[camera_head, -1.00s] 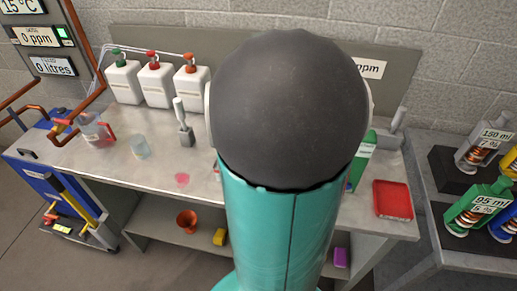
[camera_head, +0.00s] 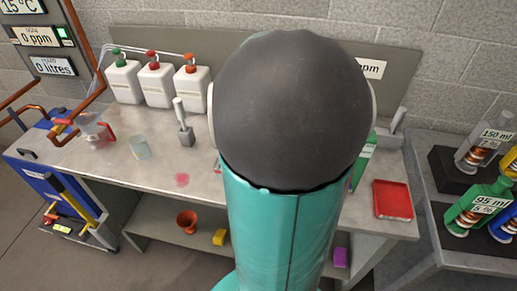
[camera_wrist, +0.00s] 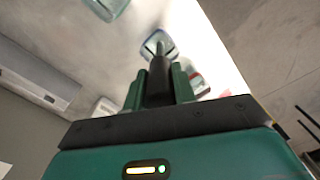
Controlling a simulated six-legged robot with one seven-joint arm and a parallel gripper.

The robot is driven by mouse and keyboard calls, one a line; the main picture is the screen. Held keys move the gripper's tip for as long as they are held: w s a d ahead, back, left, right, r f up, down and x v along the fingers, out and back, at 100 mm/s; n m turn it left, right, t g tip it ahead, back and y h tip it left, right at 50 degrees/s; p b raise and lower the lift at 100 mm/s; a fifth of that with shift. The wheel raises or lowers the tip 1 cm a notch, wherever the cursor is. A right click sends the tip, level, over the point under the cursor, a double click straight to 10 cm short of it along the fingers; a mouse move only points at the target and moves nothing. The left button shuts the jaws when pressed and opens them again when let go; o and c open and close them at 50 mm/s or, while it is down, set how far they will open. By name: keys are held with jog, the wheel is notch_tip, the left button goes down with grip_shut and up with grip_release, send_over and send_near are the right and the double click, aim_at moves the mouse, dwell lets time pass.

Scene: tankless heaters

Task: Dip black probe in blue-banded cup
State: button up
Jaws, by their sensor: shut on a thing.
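In the wrist view my gripper (camera_wrist: 159,88) is shut on the black probe (camera_wrist: 160,78), which points away from me with a paler grey end. A clear cup with a blue band (camera_wrist: 148,48) lies right at the probe's far end. The probe overlaps the cup in the picture, and I cannot tell whether its tip is inside, above or beside it. In the head view my arm's dark round joint and teal link hide the gripper, the probe and this cup.
A red-marked cup (camera_wrist: 197,80) is close to the right finger; another glass (camera_wrist: 106,6) is at the top left. In the head view a clear beaker (camera_head: 139,147), a jug (camera_head: 97,131), a probe stand (camera_head: 186,138) and a red tray (camera_head: 391,199) stand on the bench.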

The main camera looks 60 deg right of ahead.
jog(key=shift+r, duration=4.9)
